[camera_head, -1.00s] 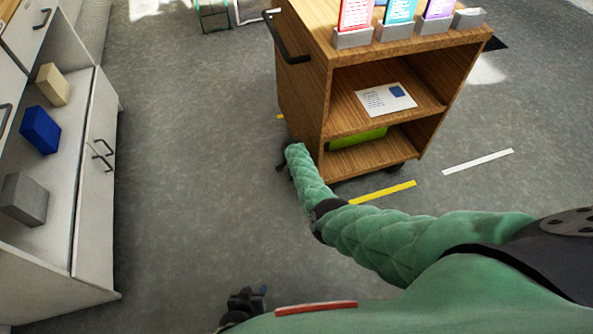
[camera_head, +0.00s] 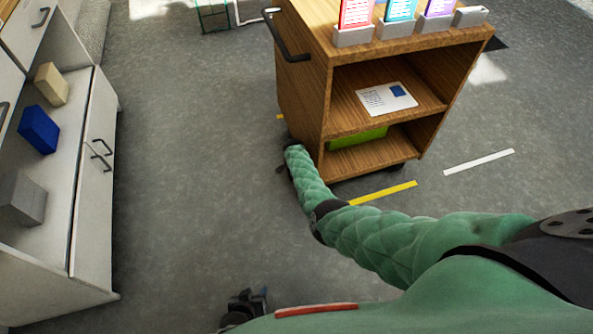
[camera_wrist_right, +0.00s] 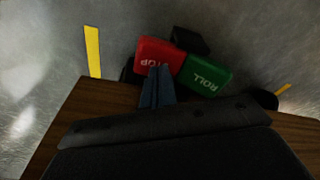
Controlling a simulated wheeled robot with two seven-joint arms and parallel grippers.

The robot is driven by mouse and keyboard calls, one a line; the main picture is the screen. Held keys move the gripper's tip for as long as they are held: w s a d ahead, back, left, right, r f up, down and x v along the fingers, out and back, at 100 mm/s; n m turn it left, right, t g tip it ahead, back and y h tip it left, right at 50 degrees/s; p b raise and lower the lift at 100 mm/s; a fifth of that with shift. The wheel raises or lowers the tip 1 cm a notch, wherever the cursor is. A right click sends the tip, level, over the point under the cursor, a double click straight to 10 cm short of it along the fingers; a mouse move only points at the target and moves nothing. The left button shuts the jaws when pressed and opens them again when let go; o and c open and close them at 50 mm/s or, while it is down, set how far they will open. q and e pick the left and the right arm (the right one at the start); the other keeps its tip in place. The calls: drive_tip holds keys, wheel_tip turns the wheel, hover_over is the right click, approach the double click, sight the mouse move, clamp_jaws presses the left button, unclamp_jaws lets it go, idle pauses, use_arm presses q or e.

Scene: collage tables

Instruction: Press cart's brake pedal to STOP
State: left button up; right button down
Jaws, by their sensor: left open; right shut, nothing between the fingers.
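The wooden cart (camera_head: 302,98) stands at the upper middle of the head view. The right wrist view shows its pedals: a red STOP pedal (camera_wrist_right: 153,52) and, beside it, a green ROLL pedal (camera_wrist_right: 207,75). My right gripper (camera_wrist_right: 161,70) is shut and empty, its fingertips over the near edge of the STOP pedal. I cannot tell whether they touch it or how far it is pressed. In the head view my right arm reaches down to the cart's lower left corner, and the pedals are hidden. My left gripper (camera_head: 252,296) is open and empty at the bottom.
The cart carries card holders (camera_head: 396,29) on top, a paper (camera_head: 387,99) on its middle shelf and a green item (camera_head: 357,138) below. A white cabinet (camera_head: 93,200) with several blocks stands at the left. Floor between cabinet and cart is clear.

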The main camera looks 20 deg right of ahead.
wheel_tip(320, 180, up, 2)
drive_tip(key=shift+p, duration=0.9)
drive_tip(key=shift+r+p, duration=0.35)
drive_tip(key=shift+p, duration=0.05)
drive_tip(key=shift+r+p, duration=0.8)
drive_tip(key=shift+r, duration=0.1)
use_arm(q)
wheel_tip(320, 180, up, 18)
drive_tip(key=w+g+p, duration=0.1)
drive_tip(key=p, duration=0.1)
drive_tip(key=shift+w+g, duration=0.2)
drive_tip(key=shift+g, duration=0.1)
use_arm(e)
drive_tip(key=shift+r, duration=1.25)
